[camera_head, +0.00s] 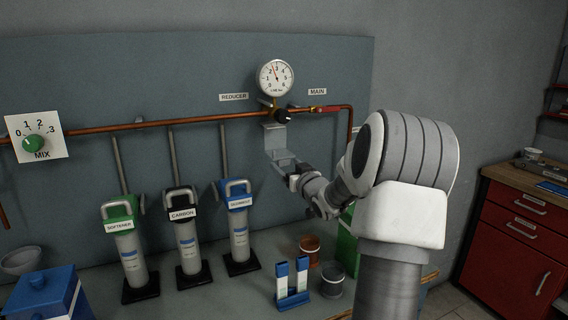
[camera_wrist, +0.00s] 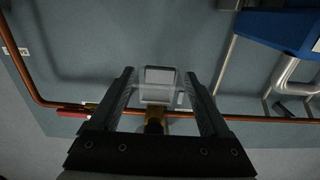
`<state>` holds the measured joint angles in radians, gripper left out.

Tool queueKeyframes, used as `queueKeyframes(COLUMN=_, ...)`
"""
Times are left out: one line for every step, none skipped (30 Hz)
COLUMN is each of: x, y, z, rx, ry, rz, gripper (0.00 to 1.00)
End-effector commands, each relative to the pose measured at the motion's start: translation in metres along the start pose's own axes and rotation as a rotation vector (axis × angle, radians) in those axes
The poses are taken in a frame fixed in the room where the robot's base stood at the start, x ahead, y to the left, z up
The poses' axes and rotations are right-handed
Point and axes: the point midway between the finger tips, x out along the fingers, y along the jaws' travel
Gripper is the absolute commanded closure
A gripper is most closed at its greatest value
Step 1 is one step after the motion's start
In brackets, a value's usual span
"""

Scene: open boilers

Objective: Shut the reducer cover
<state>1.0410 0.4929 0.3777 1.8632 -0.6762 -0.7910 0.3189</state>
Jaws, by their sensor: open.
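The reducer cover (camera_head: 274,140) is a pale grey, partly see-through piece. It hangs open below the reducer (camera_head: 282,115), a brass fitting with a black knob on the copper pipe. My gripper (camera_head: 287,168) is at the cover's lower end, in front of the wall panel. In the wrist view my gripper (camera_wrist: 160,76) is open, one finger on each side of the cover (camera_wrist: 160,88). The brass reducer (camera_wrist: 154,124) shows behind, near the palm. I cannot tell whether the fingers touch the cover.
A pressure gauge (camera_head: 276,77) sits above the reducer. A red valve handle (camera_head: 325,109) is on the pipe to its right. Several filter housings, such as the softener (camera_head: 130,255), stand at the left. A copper-coloured cup (camera_head: 310,247) and a blue holder (camera_head: 292,283) stand below my arm.

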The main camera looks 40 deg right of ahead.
Motion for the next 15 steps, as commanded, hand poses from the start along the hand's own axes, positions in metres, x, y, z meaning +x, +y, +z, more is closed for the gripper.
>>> queueKeyframes(x=0.008, y=0.0, z=0.0, rx=0.001, ry=0.0, rz=-0.001, gripper=0.2)
queueKeyframes(x=0.011, y=0.0, z=0.0, rx=0.0, ry=0.0, rz=-0.001, gripper=0.2)
queueKeyframes(x=0.015, y=0.0, z=0.0, rx=-0.001, ry=0.0, rz=-0.001, gripper=0.2)
queueKeyframes(x=0.018, y=0.0, z=0.0, rx=-0.001, ry=0.0, rz=-0.001, gripper=0.2)
queueKeyframes(x=0.02, y=0.0, z=0.0, rx=-0.001, ry=0.0, rz=-0.001, gripper=0.2)
queueKeyframes(x=0.023, y=0.0, z=0.0, rx=-0.001, ry=0.0, rz=-0.001, gripper=0.2)
queueKeyframes(x=0.024, y=0.0, z=0.0, rx=-0.001, ry=0.0, rz=0.0, gripper=0.2)
queueKeyframes(x=0.025, y=0.0, z=0.0, rx=-0.001, ry=-0.001, rz=0.0, gripper=0.2)
queueKeyframes(x=0.026, y=0.0, z=0.0, rx=-0.002, ry=-0.001, rz=0.0, gripper=0.2)
queueKeyframes(x=0.027, y=0.0, z=0.0, rx=-0.002, ry=-0.001, rz=0.0, gripper=0.2)
queueKeyframes(x=0.027, y=0.0, z=0.0, rx=-0.002, ry=-0.001, rz=0.0, gripper=0.2)
queueKeyframes(x=0.028, y=0.0, z=0.0, rx=-0.002, ry=-0.001, rz=0.0, gripper=0.2)
queueKeyframes(x=0.028, y=0.0, z=0.0, rx=-0.002, ry=-0.001, rz=0.0, gripper=0.2)
queueKeyframes(x=0.028, y=0.0, z=0.0, rx=-0.002, ry=-0.001, rz=0.0, gripper=0.2)
queueKeyframes(x=0.027, y=0.0, z=0.0, rx=-0.002, ry=-0.001, rz=0.0, gripper=0.2)
